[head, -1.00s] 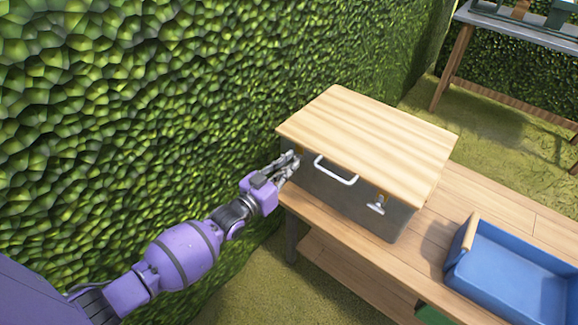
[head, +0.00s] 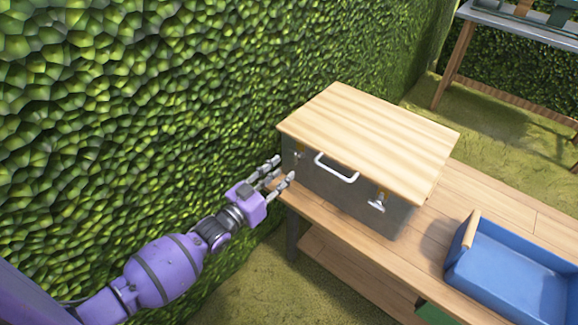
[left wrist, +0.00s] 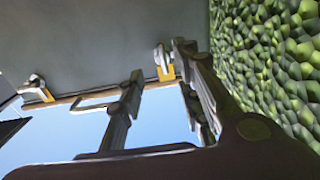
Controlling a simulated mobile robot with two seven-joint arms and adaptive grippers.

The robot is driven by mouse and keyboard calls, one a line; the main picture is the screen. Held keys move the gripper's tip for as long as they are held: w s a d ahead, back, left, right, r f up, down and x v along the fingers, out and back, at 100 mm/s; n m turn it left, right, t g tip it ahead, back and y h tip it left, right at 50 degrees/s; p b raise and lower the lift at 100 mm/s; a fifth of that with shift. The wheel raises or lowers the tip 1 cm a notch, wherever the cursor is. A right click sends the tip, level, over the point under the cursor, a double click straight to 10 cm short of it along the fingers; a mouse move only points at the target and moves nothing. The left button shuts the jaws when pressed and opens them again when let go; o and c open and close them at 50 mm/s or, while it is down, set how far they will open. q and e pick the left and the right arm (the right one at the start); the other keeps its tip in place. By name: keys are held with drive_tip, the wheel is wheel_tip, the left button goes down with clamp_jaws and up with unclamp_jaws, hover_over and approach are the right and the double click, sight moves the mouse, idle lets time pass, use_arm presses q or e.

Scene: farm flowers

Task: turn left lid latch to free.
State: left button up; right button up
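A grey box (head: 345,193) with a pale wooden lid (head: 370,128) stands on a wooden bench, lid down. The left lid latch (head: 298,156) is on the box's front near its left end; it also shows in the left wrist view (left wrist: 162,62), with a yellow plate at the lid's edge. The right latch (head: 377,204) has a silver lever and shows at the left of the wrist view (left wrist: 36,88). My left gripper (head: 284,169) is open and empty, its fingers apart just in front of the left latch. Whether a finger touches the latch I cannot tell. My right gripper is out of view.
A white handle (head: 337,172) sticks out between the latches. A blue tray (head: 515,275) stands on the bench (head: 440,225) to the right. A leafy hedge (head: 130,110) rises close on the left. Another table (head: 530,32) stands at the back right.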

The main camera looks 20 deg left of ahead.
use_arm(q)
drive_tip(key=v, duration=0.6)
drive_tip(key=shift+s, duration=0.4)
